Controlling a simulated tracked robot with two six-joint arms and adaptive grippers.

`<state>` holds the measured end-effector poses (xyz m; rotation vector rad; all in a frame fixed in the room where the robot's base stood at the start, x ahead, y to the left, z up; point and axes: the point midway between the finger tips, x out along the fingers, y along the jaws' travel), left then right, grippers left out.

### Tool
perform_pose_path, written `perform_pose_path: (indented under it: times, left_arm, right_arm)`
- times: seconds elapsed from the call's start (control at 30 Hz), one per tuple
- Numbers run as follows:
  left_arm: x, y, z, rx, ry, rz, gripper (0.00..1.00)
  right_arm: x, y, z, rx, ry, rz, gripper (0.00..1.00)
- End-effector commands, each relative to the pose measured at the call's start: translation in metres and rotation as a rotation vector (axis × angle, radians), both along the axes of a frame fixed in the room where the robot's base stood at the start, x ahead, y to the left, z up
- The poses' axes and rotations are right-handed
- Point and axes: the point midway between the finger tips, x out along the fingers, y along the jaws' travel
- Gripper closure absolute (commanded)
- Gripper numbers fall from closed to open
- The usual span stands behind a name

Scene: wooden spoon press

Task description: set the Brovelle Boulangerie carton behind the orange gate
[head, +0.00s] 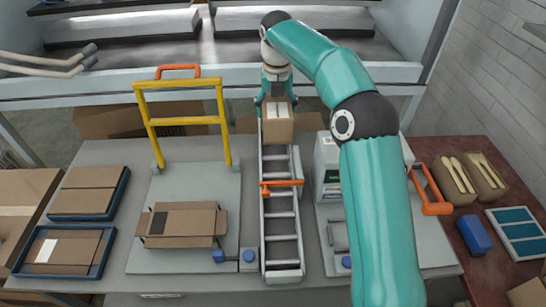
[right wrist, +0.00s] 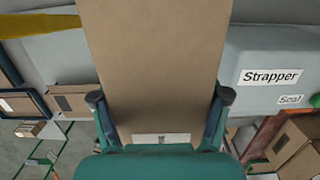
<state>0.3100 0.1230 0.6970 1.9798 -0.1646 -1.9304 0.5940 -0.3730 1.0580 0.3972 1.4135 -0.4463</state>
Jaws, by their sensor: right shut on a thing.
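A brown carton (head: 278,126) is at the far end of the narrow roller conveyor (head: 284,235), on the far side of the orange gate (head: 281,187). My right gripper (head: 276,92) comes from behind and is shut on the carton. In the right wrist view the carton (right wrist: 158,60) fills the space between the gripper's two fingers (right wrist: 162,110). A small white label shows near its lower edge, too small to read. I cannot tell whether the carton touches the rollers. The gate lies across the conveyor. My left gripper is not in view.
A yellow frame (head: 184,122) stands left of the conveyor, with a flat open carton (head: 182,222) in front. The grey strapper (head: 328,165) stands close on the right. Blue trays (head: 102,262) lie far left. A red-brown table (head: 480,250) with spoon packs is right. Rollers nearer than the gate are empty.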

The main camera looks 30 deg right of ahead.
Motion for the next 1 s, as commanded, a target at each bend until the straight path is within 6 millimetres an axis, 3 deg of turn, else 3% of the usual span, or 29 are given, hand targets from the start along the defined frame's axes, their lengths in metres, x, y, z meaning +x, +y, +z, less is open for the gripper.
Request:
perform_pose_path:
  times: [0.03,0.2,0.4,1.0]
  left_arm:
    - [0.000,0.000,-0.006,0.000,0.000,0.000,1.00]
    - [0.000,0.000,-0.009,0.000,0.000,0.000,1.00]
    - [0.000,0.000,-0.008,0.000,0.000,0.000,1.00]
    - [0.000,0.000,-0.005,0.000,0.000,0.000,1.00]
  right_arm:
    - [-0.002,0.000,-0.017,0.000,0.004,0.000,0.81]
    - [-0.002,-0.001,-0.061,0.000,0.003,-0.002,0.81]
    - [-0.002,-0.001,-0.100,0.000,0.002,-0.003,0.81]
    - [-0.001,-0.001,-0.154,-0.001,-0.002,-0.003,0.81]
